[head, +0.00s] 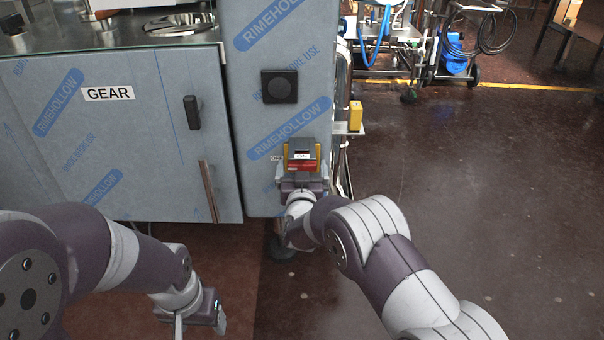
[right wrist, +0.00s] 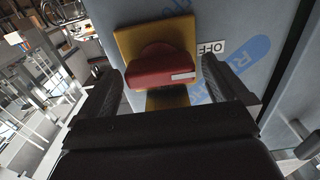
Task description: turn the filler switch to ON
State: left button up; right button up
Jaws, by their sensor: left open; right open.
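The filler switch has a red knob (head: 302,166) on a yellow plate (head: 285,158), low on the filmwrapped cabinet column. The knob (right wrist: 160,67) and plate (right wrist: 130,42) show close up in the right wrist view, with an OFF label (right wrist: 212,47) beside the plate. My right gripper (head: 301,178) is at the switch. In the right wrist view its open fingers (right wrist: 163,75) stand on either side of the knob; contact is unclear. My left gripper (head: 205,314) hangs low at the bottom left, away from the switch, with its fingers hard to make out.
A door marked GEAR (head: 108,93) with a black handle (head: 192,112) is left of the column. A black square fitting (head: 279,86) sits above the switch. A yellow box (head: 355,115) juts out to the right. Open dark floor (head: 480,190) lies right.

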jog(key=shift+w, duration=0.15)
jog(key=c, duration=0.9)
